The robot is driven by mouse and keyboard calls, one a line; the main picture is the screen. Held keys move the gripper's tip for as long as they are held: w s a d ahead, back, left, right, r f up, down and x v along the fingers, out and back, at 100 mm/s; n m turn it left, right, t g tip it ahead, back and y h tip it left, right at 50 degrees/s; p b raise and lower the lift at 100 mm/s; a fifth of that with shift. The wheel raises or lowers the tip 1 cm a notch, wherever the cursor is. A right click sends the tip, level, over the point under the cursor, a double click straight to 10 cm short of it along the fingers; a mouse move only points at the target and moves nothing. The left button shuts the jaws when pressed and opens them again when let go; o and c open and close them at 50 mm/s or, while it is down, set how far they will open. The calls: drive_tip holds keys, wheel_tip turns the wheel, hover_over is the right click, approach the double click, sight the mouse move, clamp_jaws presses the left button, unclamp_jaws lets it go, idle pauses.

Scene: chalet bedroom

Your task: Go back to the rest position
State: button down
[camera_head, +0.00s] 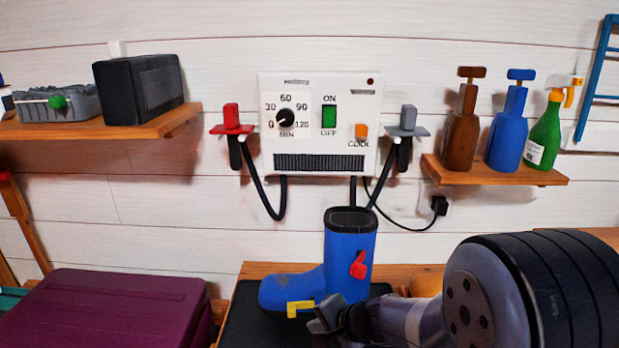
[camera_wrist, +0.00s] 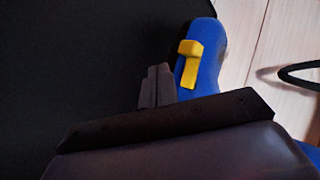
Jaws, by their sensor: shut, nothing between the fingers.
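My gripper (camera_head: 326,318) is at the lower middle of the head view, shut and empty, just in front of a blue boot (camera_head: 345,250). The boot stands upright on a black mat (camera_head: 250,318), with a yellow clip (camera_head: 300,308) low on its front and a red piece (camera_head: 358,266) on its shaft. In the wrist view the shut fingertips (camera_wrist: 157,86) are beside the blue boot (camera_wrist: 207,70) and its yellow clip (camera_wrist: 189,62). I cannot tell whether they touch it. My arm hides the right part of the mat.
A white dryer panel (camera_head: 318,130) with a dial and hoses hangs on the wall behind. A right shelf (camera_head: 495,172) holds several bottles. A left shelf (camera_head: 110,128) holds a black box (camera_head: 140,90). A purple case (camera_head: 105,310) stands at lower left.

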drive_tip(key=shift+d+r+n+g+y+p, duration=0.3)
drive_tip(key=shift+d+n+g+y+p, duration=0.15)
drive_tip(key=shift+n+p, duration=0.35)
drive_tip(key=s+d, duration=0.2)
drive_tip(key=d, duration=0.1)
drive_tip(key=shift+s+d+f+b, duration=0.1)
drive_tip(key=shift+d+f+b, duration=0.05)
drive_tip(key=shift+d+b, duration=0.2)
drive_tip(key=shift+p+v, duration=0.45)
drive_tip(key=shift+v, duration=1.65)
drive_tip(key=shift+s, duration=0.1)
